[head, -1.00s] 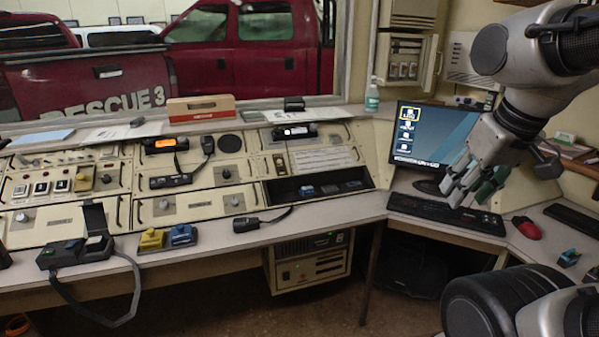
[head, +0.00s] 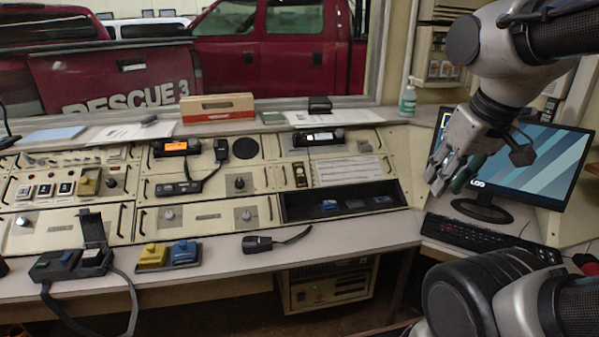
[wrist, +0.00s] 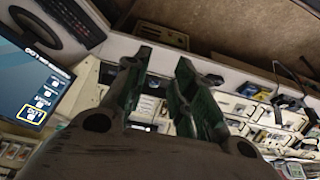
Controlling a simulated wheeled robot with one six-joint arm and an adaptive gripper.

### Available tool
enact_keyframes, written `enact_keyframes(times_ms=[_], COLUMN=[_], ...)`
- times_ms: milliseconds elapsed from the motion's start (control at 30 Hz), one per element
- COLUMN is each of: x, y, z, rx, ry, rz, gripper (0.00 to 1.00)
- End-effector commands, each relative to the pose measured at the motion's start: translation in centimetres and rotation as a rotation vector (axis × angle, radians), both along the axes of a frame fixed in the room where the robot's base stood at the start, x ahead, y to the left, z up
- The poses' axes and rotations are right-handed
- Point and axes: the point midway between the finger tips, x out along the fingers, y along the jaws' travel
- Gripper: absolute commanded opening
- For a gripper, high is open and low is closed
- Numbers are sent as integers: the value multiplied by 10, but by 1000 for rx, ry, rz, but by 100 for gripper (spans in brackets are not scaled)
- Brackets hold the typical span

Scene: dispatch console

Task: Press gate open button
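My gripper (head: 450,178) hangs in the air at the right in the head view, in front of the monitor's left edge. In the wrist view its two dark green fingers (wrist: 162,75) are apart with nothing between them. No gate open label is readable, so I cannot tell which button it is. My gripper is far from all of these.
The monitor (head: 530,165) and black keyboard (head: 480,236) stand on the right. A corded black handset (head: 262,243) lies on the desk front. A green-labelled bottle (head: 408,100) and an orange-and-white box (head: 217,107) stand behind. The desk between handset and keyboard is clear.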

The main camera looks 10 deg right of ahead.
Motion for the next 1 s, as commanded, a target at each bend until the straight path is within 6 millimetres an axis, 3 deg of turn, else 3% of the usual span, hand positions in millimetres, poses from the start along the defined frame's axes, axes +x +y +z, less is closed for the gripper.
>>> enact_keyframes(times_ms=[33, 100, 1000], x=[0, 0, 0], y=[0, 0, 0], z=[0, 0, 0], rx=[0, 0, 0], ry=[0, 0, 0], rz=[0, 0, 0], gripper=[11, 0, 0])
